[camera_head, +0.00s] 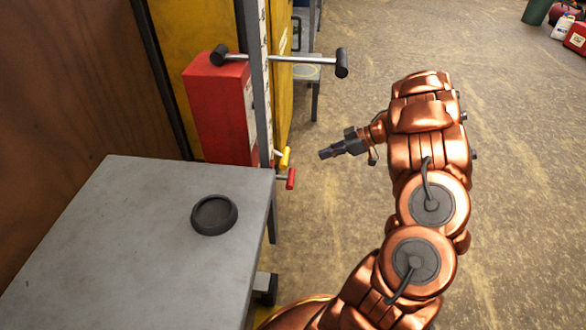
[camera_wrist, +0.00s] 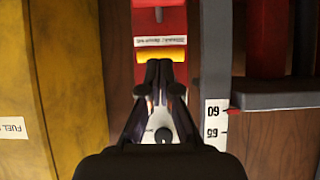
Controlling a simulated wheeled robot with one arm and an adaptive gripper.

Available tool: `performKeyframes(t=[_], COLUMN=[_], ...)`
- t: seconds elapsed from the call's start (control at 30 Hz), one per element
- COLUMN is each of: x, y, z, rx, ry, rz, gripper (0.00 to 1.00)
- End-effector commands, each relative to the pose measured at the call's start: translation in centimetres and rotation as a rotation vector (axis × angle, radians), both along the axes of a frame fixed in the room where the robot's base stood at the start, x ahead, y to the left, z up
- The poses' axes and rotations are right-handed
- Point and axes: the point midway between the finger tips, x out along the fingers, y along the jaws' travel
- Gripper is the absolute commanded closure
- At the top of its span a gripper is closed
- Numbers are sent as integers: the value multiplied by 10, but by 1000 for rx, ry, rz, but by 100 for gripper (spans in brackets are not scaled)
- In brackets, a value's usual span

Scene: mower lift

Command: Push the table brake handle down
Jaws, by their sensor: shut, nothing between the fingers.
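Two small handles stick out below the red box (camera_head: 220,108) beside the table: a yellow handle (camera_head: 285,157) and, just below it, a red handle (camera_head: 291,179). I cannot tell from the pictures which one is the brake handle. My gripper (camera_head: 324,154) is shut and empty, to the right of both handles with a gap, about level with the yellow one. In the wrist view, my shut fingertips (camera_wrist: 160,66) point toward the yellow handle (camera_wrist: 161,55), which lies across the picture just beyond them. A small label (camera_wrist: 161,41) sits above it; its text is unreadable.
The grey lift table (camera_head: 120,235) stands at left with a dark round dish (camera_head: 214,215) on it. A T-shaped bar (camera_head: 285,59) juts out above the handles. A yellow cabinet (camera_head: 185,25) stands behind.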

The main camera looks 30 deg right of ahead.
Motion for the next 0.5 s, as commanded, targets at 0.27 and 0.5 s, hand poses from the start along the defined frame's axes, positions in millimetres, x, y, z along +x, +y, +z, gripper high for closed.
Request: performKeyframes(t=[0.27,0.5], x=[2,21], y=[2,24], z=[-3,-24], rx=[-1,-2], ry=[-1,-1], rz=[-3,1], gripper=[100,100])
